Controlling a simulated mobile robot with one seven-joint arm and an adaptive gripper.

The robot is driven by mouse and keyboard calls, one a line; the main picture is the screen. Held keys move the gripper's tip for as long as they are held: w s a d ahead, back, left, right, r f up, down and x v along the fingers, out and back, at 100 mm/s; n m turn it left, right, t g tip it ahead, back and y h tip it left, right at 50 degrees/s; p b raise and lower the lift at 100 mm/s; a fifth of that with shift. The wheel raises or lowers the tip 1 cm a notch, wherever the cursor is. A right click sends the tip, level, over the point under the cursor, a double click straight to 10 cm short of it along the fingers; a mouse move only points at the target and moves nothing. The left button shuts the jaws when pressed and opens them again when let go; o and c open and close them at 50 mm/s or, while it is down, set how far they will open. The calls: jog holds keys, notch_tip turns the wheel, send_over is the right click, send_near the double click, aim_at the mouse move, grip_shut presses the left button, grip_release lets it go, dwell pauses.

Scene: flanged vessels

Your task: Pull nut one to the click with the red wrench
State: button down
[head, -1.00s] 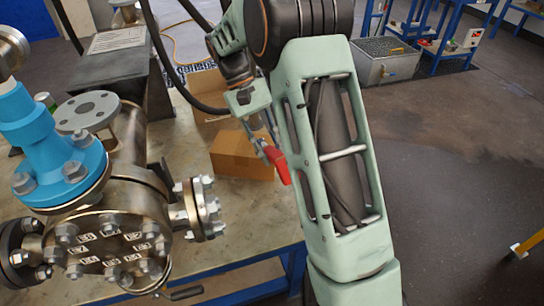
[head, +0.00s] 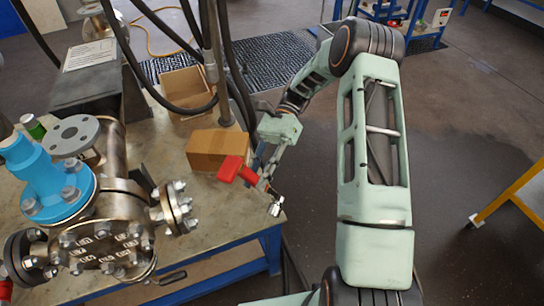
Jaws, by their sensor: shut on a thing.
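My gripper (head: 264,172) is shut on the red wrench, above the front right corner of the bench. The wrench's red handle (head: 231,169) points up and left, and its metal head (head: 274,208) points down and right. The wrench is apart from the vessel. The steel vessel (head: 113,165) lies at the left, with a round front flange (head: 103,249) ringed by several nuts and small number tags. The tags are too small to read surely, so I cannot tell which nut is number one.
A bolted side flange (head: 173,207) sticks out between the vessel and my gripper. A blue flanged neck (head: 40,180) rises at left. A cardboard box (head: 216,149) sits behind the wrench. Dark hoses hang behind it. Open floor lies right of the bench.

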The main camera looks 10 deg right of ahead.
aim_at(236, 161)
jog(key=a+r+m+t+y+p, duration=0.1)
jog(key=r, duration=0.1)
jog(key=a+r+m+y+p, duration=0.2)
jog(key=r, duration=0.1)
jog(key=s+a+r+m+t+y+p, duration=0.1)
jog(key=r+y, duration=0.1)
jog(key=r, duration=0.1)
jog(key=shift+a+r+t+p, duration=0.2)
jog(key=shift+t+p, duration=0.1)
jog(key=shift+p, duration=0.1)
jog(key=w+a+r+m+t+y+p, duration=0.2)
jog(key=a+r+m+t+y, duration=0.2)
jog(key=r, duration=0.7)
jog(key=shift+a+r+t+p, duration=0.3)
jog(key=shift+a+t, duration=0.2)
jog(key=shift+a, duration=0.35)
jog(key=shift+p, duration=0.4)
jog(key=shift+s+a, duration=0.1)
jog(key=shift+a, duration=0.2)
jog(key=shift+p+x, duration=0.3)
jog(key=shift+x, duration=0.65)
jog(key=shift+a+m, duration=0.1)
jog(key=shift+m, duration=0.2)
